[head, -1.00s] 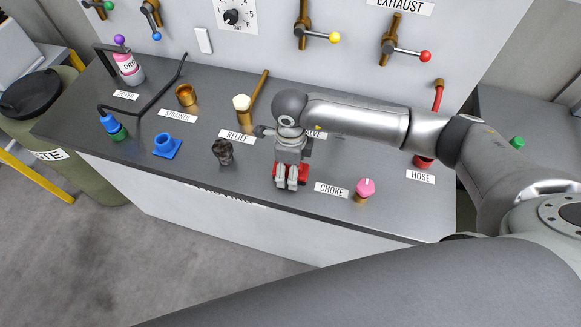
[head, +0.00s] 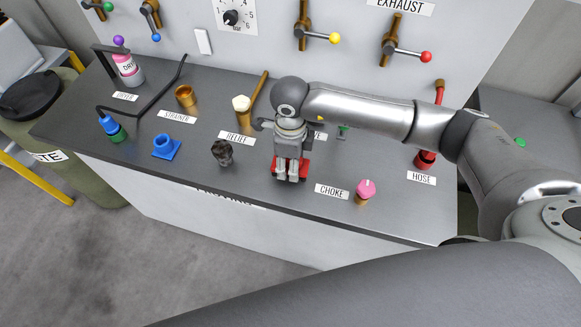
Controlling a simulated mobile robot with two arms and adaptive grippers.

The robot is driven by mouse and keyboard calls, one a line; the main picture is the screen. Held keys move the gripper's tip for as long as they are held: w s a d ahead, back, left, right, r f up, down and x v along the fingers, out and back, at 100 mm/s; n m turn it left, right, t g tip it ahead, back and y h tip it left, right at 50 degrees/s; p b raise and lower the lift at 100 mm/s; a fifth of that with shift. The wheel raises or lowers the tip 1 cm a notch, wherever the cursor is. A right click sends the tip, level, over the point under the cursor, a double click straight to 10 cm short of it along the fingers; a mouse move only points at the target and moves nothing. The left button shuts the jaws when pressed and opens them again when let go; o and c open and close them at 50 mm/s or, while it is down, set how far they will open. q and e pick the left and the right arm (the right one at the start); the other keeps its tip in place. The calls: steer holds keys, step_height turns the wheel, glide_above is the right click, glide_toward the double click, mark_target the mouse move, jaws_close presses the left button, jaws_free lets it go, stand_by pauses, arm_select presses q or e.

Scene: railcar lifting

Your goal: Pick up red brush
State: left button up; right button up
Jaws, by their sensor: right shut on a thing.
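The red brush (head: 304,169) is at the front part of the dark bench top, left of the CHOKE label. Only small red parts show on either side of my right gripper, and the rest is hidden behind it. My right gripper (head: 286,177) points down over the red brush and is shut on it. I cannot tell whether the brush touches the bench. My left gripper is not in view.
Left of the gripper stand a dark knobbed piece (head: 222,152), a blue block (head: 166,146) and a cream-topped brass piece (head: 242,109). A pink-topped piece (head: 365,191) and a red hose fitting (head: 425,159) stand to the right. The bench's front edge is close.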

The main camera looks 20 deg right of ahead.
steer(key=s+a+r+b, duration=0.2)
steer(key=s+r, duration=0.3)
steer(key=s, duration=0.1)
steer(key=s+a+r+b, duration=0.2)
steer(key=s+r+b, duration=0.1)
steer(key=s+r, duration=0.2)
steer(key=shift+s+r, duration=0.15)
steer(key=shift+s, duration=1.05)
